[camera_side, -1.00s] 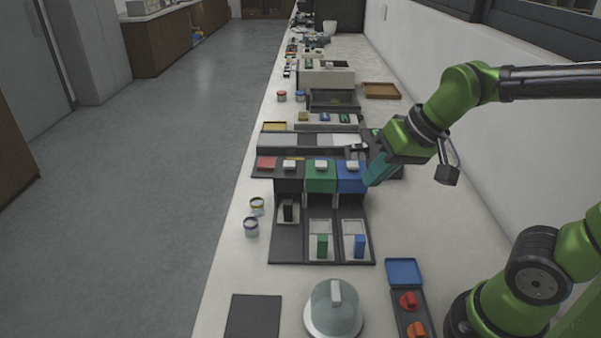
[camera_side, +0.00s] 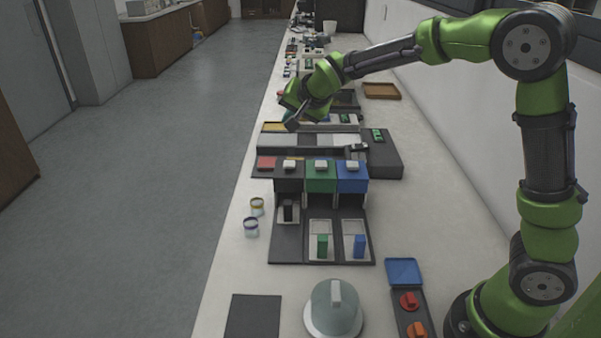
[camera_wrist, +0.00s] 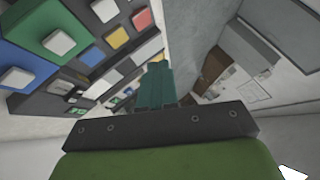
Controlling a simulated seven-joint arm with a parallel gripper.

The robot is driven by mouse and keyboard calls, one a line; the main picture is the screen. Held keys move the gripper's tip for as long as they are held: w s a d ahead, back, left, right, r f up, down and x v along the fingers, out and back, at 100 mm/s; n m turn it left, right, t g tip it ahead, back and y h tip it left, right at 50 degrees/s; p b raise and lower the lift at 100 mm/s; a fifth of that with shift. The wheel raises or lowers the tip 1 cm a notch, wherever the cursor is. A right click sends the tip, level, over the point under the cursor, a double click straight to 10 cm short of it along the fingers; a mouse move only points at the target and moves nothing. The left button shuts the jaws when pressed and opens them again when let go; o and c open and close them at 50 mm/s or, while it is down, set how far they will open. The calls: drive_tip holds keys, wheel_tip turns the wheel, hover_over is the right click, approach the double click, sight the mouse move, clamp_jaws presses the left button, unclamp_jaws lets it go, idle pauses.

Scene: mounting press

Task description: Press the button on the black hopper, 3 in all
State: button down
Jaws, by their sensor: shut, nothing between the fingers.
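The black hopper (camera_side: 289,182) stands left of the green hopper (camera_side: 321,182) and the blue hopper (camera_side: 352,183) in the side view. Its white button (camera_side: 290,165) is on top, with nothing touching it. In the wrist view the black hopper's button (camera_wrist: 105,10) is near the top edge. A black block (camera_side: 288,213) is in the tray below the black hopper. My gripper (camera_wrist: 154,78) is shut and empty, its teal fingers pointing away in the wrist view.
A red button (camera_side: 266,163) is left of the black hopper. A green block (camera_side: 322,244) and a blue block (camera_side: 360,245) stand in front trays. Two small jars (camera_side: 251,227) are at left. A domed device (camera_side: 335,308) stands in front.

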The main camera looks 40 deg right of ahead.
sight(292, 165)
drive_tip(key=shift+f, duration=4.45)
drive_tip(key=shift+f, duration=0.1)
drive_tip(key=shift+f, duration=0.3)
drive_tip(key=shift+f, duration=0.5)
drive_tip(key=shift+r, duration=0.95)
drive_tip(key=shift+r, duration=0.1)
drive_tip(key=shift+r, duration=2.4)
